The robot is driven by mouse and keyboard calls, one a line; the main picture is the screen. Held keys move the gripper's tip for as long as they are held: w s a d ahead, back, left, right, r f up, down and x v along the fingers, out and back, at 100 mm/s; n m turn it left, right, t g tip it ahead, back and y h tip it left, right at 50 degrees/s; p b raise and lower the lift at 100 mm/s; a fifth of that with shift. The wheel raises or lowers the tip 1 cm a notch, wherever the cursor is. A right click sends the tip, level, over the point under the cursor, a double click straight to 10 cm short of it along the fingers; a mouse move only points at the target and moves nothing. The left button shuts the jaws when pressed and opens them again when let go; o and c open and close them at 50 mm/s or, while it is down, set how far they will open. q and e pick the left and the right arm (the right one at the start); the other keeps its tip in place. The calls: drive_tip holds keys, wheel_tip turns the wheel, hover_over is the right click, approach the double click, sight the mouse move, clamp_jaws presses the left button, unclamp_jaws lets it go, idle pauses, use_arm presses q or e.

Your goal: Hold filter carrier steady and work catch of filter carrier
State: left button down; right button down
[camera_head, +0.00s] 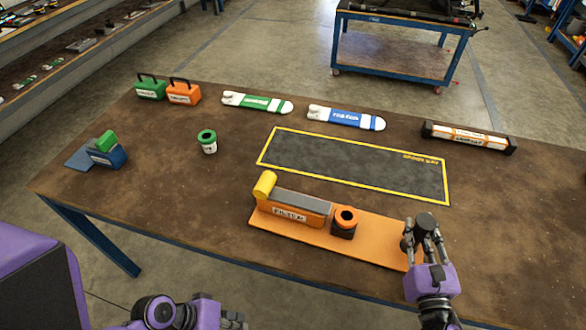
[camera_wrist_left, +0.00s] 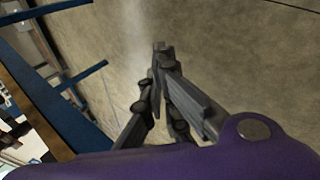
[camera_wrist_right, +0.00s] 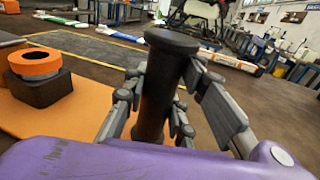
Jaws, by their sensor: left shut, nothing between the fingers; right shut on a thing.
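The filter carrier (camera_head: 375,238) is an orange plate near the table's front edge. On it are an orange block lettered FILTER (camera_head: 290,213) with a grey top, a yellow cylinder (camera_head: 264,185) at its left end, and an orange ring on a dark block (camera_head: 345,219). A dark upright post (camera_wrist_right: 155,95) with a round cap stands at the plate's right end. My right gripper (camera_head: 424,232) is shut around this post. My left gripper (camera_head: 233,319) is shut and empty, low in front of the table; its closed fingers show over the floor in the left wrist view (camera_wrist_left: 160,50).
A yellow-edged dark mat (camera_head: 350,165) lies behind the carrier. Green (camera_head: 257,103) and blue (camera_head: 346,118) banded pieces, an orange-white bar (camera_head: 468,137), a green-topped cup (camera_head: 208,142), two handled boxes (camera_head: 183,93) and a blue stand (camera_head: 108,156) lie around it. The table's front left is clear.

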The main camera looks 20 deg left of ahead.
use_arm(q)
drive_tip(key=w+r+g+h, duration=0.2)
drive_tip(key=w+r+h, duration=0.15)
drive_tip(key=r, duration=0.45)
drive_tip(key=w+r+g+h, duration=0.1)
drive_tip(key=w+r+h, duration=0.25)
drive_tip(key=r, duration=0.55)
drive_tip(key=w+a+r+n+t, duration=0.1)
drive_tip(key=w+a+r+t, duration=0.25)
drive_tip(key=w+a, duration=0.2)
drive_tip(key=w+a+r+n+t+y, duration=0.1)
drive_tip(key=w+a+r+t, duration=0.3)
drive_tip(key=a, duration=0.3)
drive_tip(key=w+a+r+n+t, duration=0.1)
drive_tip(key=w+a+r+t, duration=0.1)
drive_tip(key=w+a+t, duration=0.35)
drive_tip(key=w+d+f+g, duration=0.1)
drive_tip(key=w+d+f, duration=0.1)
drive_tip(key=w+d, duration=0.5)
drive_tip(key=shift+w+d+g, duration=0.15)
drive_tip(key=shift+d+g, duration=0.25)
drive_tip(key=shift+d, duration=1.2)
